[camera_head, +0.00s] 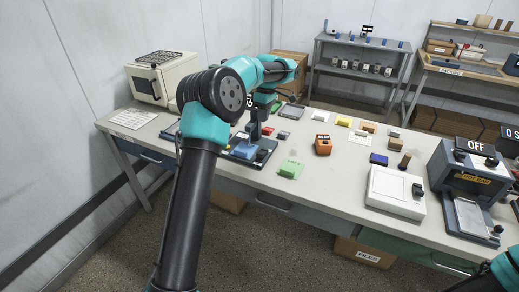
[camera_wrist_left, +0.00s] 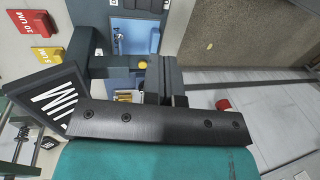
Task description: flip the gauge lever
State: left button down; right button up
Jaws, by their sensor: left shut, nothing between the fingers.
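The gauge stands at the left part of the table, with a dark base (camera_head: 262,153) and a blue block. In the left wrist view its dark blue-grey body (camera_wrist_left: 88,50) and a blue plate (camera_wrist_left: 137,36) show at the top. A small yellow knob (camera_wrist_left: 142,65), possibly the lever's end, lies close beside my fingertips; I cannot tell whether they touch. My left gripper (camera_wrist_left: 165,75) is shut and empty, over the gauge. In the head view my arm partly hides the gauge and gripper. My right gripper is out of view; only part of that arm shows.
A black sign (camera_wrist_left: 60,98) with white letters stands close beside the gripper. A green card (camera_head: 290,170) and an orange device (camera_head: 323,146) lie right of the gauge. A white box (camera_head: 397,190) and an OFF-labelled machine (camera_head: 470,180) stand farther right.

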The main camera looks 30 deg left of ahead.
aim_at(260, 154)
pick_arm(q)
jog(key=shift+f, duration=0.15)
jog(key=x, duration=1.3)
jog(key=shift+s+f, duration=0.1)
jog(key=shift+f, duration=0.3)
jog(key=shift+d, duration=0.1)
